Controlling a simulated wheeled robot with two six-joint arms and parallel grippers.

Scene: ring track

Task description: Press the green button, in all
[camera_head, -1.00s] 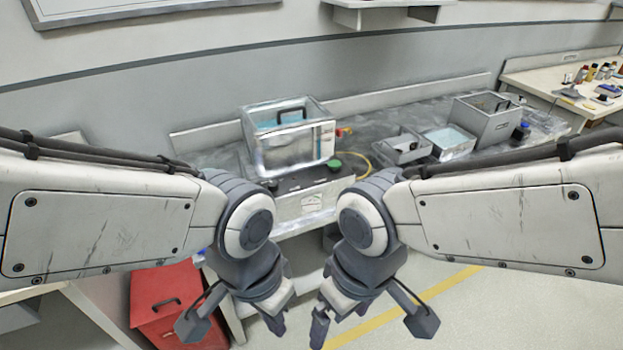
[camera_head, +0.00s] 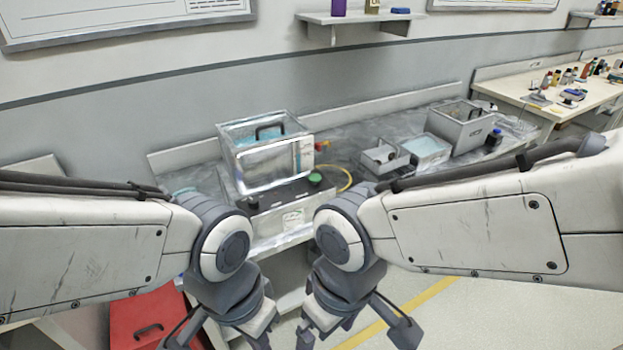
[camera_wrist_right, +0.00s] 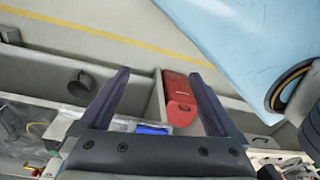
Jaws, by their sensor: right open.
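The green button (camera_head: 315,178) is a small round cap. It sits on the black top of a grey control box (camera_head: 290,212), at the front of the bench beside the glass-sided tank. My left gripper (camera_head: 250,342) hangs low at the bottom edge, below and left of the button; its fingertips are cut off. My right gripper (camera_head: 327,335) hangs low beside it, in front of and below the bench. In the right wrist view, its two fingers (camera_wrist_right: 158,75) are spread apart with nothing held between them. The button cannot be made out in that view.
A glass-sided tank (camera_head: 268,165) with blue liquid stands behind the control box. Open grey trays (camera_head: 385,160) and a larger grey bin (camera_head: 462,128) are to the right. A red bin (camera_head: 140,318) stands low at left, also in the wrist view (camera_wrist_right: 178,98). Floor at right is clear.

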